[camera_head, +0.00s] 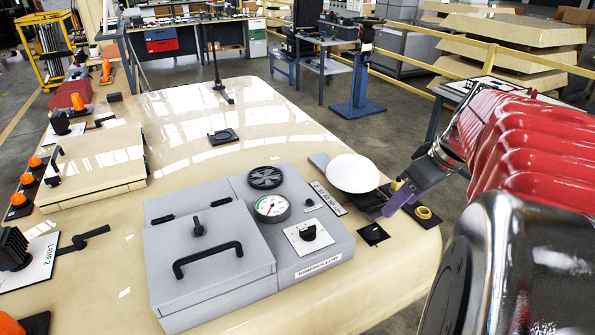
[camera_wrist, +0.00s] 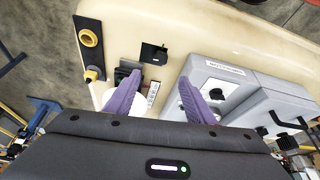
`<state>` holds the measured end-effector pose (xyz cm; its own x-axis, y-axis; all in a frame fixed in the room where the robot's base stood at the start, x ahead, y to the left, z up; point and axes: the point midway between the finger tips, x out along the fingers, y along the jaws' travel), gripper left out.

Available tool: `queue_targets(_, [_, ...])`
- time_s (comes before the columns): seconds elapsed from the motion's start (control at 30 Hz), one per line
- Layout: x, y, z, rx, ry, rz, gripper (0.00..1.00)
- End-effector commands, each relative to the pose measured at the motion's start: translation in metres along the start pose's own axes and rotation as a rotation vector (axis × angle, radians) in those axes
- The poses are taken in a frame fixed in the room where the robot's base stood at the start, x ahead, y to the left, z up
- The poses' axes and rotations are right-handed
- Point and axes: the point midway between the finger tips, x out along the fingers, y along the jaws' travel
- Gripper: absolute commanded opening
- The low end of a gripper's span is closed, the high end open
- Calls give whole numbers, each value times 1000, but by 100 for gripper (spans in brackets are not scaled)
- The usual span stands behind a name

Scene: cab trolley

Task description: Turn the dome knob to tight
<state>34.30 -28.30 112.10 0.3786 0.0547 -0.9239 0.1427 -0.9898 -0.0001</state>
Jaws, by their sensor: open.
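In the wrist view only part of the dome (camera_wrist: 139,105) shows, behind my left finger. A dark block (camera_wrist: 126,76) lies beside that finger. A yellow knob (camera_head: 397,185) and a yellow ring (camera_head: 424,212) are near my gripper; the wrist view shows both on a black plate. I cannot tell for certain which part is the dome knob. My gripper (camera_wrist: 158,78) has its purple fingers apart with nothing between them, above the panel close to the dome.
The console has a gauge (camera_head: 271,207), a black rotary knob (camera_head: 308,233), a round vent (camera_head: 265,178) and a handled lid (camera_head: 207,262). A black square plate (camera_head: 373,234) lies in front of the dome. Bare beige surface (camera_head: 265,115) lies behind the console.

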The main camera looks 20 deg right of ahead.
Motion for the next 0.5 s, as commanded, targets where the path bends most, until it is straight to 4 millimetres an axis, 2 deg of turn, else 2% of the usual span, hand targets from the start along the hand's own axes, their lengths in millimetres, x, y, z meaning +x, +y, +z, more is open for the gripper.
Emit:
queue_targets(0.27, [17, -1, 0, -1, -1, -2, 49])
queue_targets(0.5, [53, -1, 0, 0, -2, -4, 49])
